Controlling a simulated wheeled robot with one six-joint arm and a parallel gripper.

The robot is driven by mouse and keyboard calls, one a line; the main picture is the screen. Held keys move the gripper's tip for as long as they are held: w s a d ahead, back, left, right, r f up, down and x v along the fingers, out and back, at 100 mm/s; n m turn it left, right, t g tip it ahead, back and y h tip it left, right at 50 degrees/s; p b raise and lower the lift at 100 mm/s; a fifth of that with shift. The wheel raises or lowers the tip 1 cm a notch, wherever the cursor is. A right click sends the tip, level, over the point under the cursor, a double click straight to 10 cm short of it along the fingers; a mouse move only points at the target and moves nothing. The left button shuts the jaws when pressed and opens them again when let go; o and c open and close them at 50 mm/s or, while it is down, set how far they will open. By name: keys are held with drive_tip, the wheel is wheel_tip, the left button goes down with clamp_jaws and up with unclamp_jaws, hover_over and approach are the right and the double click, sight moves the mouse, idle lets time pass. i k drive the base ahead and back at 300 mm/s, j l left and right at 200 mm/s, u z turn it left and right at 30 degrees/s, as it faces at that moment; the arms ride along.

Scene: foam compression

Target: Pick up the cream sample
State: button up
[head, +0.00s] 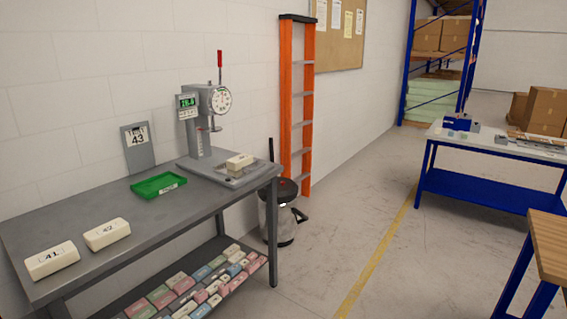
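Three cream blocks are in the head view. One cream block (240,161), with no readable number, sits on the grey base (248,177) of the test press. A cream block marked 41 (52,261) lies at the near left of the grey bench (165,228). A cream block marked 42 (107,234) lies just to its right and farther back, apart from it. My gripper is not in view.
The press (201,120) has a dial, a green display and a red-handled lever. Several coloured blocks fill the lower shelf (131,296).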

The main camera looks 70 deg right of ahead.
sight(235, 164)
drive_tip(key=z, duration=1.9)
